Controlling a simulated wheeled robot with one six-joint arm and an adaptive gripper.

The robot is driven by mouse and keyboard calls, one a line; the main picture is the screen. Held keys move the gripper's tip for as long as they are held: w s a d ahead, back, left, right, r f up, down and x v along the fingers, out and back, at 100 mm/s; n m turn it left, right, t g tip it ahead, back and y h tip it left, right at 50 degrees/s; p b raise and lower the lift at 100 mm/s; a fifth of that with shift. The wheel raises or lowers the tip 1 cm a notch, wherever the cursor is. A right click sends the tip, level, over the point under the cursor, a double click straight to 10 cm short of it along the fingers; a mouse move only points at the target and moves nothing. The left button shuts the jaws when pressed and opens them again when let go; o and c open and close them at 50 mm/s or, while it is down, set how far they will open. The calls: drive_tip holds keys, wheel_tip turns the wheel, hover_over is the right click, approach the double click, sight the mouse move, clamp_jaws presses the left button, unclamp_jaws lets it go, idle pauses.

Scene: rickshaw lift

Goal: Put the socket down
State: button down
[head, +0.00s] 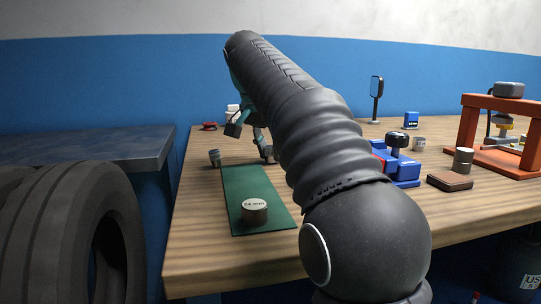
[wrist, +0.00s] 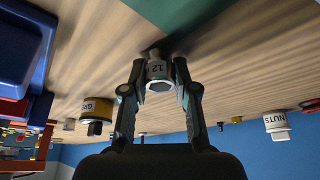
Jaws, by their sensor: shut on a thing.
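My gripper (wrist: 160,85) is shut on a small grey metal socket (wrist: 158,70) marked 12, held between its fingertips in the wrist view. The socket is close to the wooden bench top, with a dark shadow beside it; I cannot tell if it touches. In the head view my gripper (head: 252,143) is beyond the far end of a green mat (head: 238,181), and the held socket cannot be made out there. The mat's edge also shows in the wrist view (wrist: 185,10). A larger socket (head: 255,213) marked 24 mm stands upright on the mat's near end.
A blue vise (head: 399,165), a brown wallet-like block (head: 449,181) and an orange press frame (head: 500,150) are on the right. The wrist view shows a NUTS can (wrist: 277,122) and a yellow-labelled can (wrist: 96,109).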

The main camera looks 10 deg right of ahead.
drive_tip(key=shift+f, duration=0.15)
drive_tip(key=c, duration=0.9)
unclamp_jaws()
drive_tip(key=p+v, duration=0.5)
drive_tip(key=v, duration=0.7)
